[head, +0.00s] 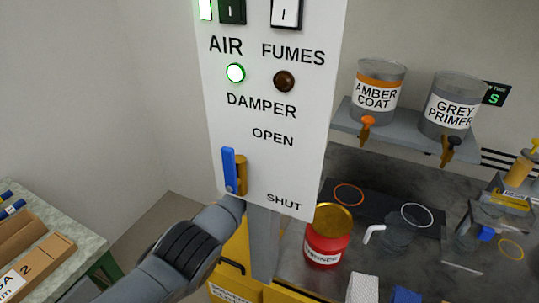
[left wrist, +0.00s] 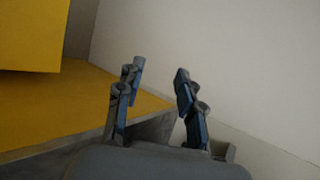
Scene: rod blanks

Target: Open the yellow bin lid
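The yellow bin (head: 229,284) stands low behind the control panel in the head view, with a white label on its front. The panel, its post and my left arm hide much of it, including most of its lid. My left arm reaches to the panel's lower left corner, where its gripper is hidden. In the left wrist view my left gripper (left wrist: 157,95) is open with nothing between its fingers. A flat yellow surface (left wrist: 50,112) lies to the left of the fingers, with another yellow part (left wrist: 30,35) above it. My right gripper is not in view.
The control panel (head: 262,120) with a blue-handled damper lever (head: 230,170) is close to my left arm. A red can (head: 326,245) stands on the dark bench to the right. A bench with brown boxes (head: 35,255) is at the left. A pale wall is behind.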

